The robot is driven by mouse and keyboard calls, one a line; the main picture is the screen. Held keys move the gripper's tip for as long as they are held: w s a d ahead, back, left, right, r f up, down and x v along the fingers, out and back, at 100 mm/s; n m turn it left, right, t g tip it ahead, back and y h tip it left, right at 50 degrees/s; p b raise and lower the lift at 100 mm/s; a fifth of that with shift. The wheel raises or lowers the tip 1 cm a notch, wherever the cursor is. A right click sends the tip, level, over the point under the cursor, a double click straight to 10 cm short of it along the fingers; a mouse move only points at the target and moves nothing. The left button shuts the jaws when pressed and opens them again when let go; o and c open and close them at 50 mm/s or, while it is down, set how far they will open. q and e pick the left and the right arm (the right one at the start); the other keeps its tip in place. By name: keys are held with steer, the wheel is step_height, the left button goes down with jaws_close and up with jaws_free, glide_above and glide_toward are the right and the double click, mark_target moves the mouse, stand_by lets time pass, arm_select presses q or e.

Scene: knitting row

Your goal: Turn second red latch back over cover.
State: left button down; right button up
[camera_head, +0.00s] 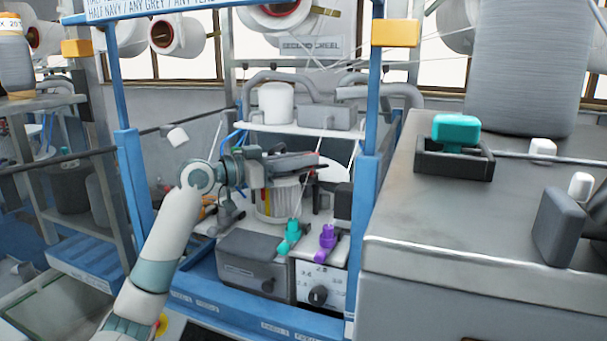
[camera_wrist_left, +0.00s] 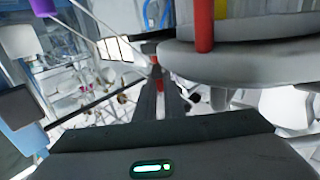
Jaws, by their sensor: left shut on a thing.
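My left gripper (camera_head: 314,165) reaches in from the left above the knitting head in the head view. In the left wrist view its two dark fingers (camera_wrist_left: 160,92) are closed together on a small red piece (camera_wrist_left: 159,84), which I take for a red latch. It sits beside the edge of a grey round plate (camera_wrist_left: 245,65). Another red upright piece (camera_wrist_left: 204,25) stands at that plate, apart from my fingers. Which latch is the second I cannot tell.
A teal clamp (camera_head: 290,237) and a purple clamp (camera_head: 327,240) stand in front of the cylinder, above grey boxes. Blue posts (camera_head: 372,100) frame the machine. A grey cabinet (camera_head: 460,235) with a teal block (camera_head: 455,128) in a dark tray is at right.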

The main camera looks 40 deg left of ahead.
arm_select(q)
steer(key=shift+w+a+m+g+h+b, duration=0.1)
steer(key=shift+m+g+h+b, duration=0.4)
steer(key=shift+h+b, duration=0.2)
steer(key=shift+w+a+m+g+h+b, duration=0.1)
steer(key=shift+m+g+h+b, duration=0.3)
steer(key=shift+m+h+b, duration=0.3)
steer(key=c, duration=1.9)
jaws_free()
steer(key=shift+d, duration=0.1)
steer(key=shift+o, duration=0.2)
steer(key=shift+s+a+f+b, duration=0.2)
steer(key=shift+s+a+b, duration=0.3)
steer(key=shift+s, duration=0.05)
steer(key=b+v, duration=0.3)
steer(key=v, duration=0.2)
steer(key=shift+a, duration=0.15)
steer(key=shift+s+a+r, duration=0.15)
steer(key=shift+s+a, duration=0.05)
steer(key=shift+s, duration=0.15)
